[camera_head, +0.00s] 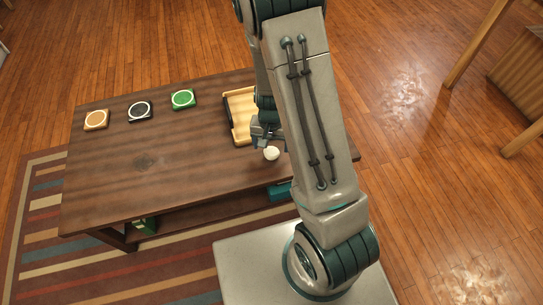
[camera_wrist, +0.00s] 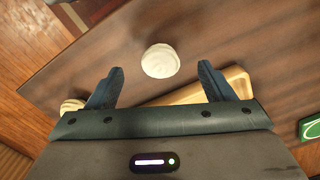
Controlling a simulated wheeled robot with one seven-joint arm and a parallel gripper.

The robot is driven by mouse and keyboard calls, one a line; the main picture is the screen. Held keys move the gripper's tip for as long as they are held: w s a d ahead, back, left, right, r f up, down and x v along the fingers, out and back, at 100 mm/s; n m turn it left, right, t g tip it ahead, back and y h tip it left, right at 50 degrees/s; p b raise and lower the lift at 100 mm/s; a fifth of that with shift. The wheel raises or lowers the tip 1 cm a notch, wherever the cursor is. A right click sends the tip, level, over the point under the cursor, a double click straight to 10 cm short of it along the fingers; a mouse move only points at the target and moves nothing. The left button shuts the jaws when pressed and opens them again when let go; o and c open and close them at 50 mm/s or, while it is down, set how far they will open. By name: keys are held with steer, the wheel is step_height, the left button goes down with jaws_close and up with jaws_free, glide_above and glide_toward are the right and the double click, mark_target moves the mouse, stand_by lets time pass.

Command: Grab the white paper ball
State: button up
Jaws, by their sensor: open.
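The white paper ball (camera_head: 271,153) lies on the dark wooden table (camera_head: 150,175), near its right edge. In the wrist view the ball (camera_wrist: 160,60) is round and creamy white, just beyond the gap between my two fingertips and roughly centred. My gripper (camera_head: 262,142) is close beside the ball in the head view, partly hidden by my arm. In the wrist view my gripper (camera_wrist: 160,68) is open, with its dark blue fingers wide apart and nothing held between them. I cannot tell the exact height gap.
A light wooden tray (camera_head: 241,127) stands beside my gripper and shows behind the right finger (camera_wrist: 236,74). Orange (camera_head: 96,120), black (camera_head: 139,111) and green (camera_head: 183,99) coasters line the far side. A pale object (camera_wrist: 72,104) is partly hidden by the left finger.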

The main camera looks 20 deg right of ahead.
mark_target(272, 149)
steer(key=f+b, duration=0.1)
steer(key=f, duration=0.3)
steer(key=f+b, duration=0.1)
steer(key=f, duration=0.1)
steer(key=shift+w+d+b, duration=0.3)
steer(key=shift+b, duration=0.05)
steer(key=c, duration=1)
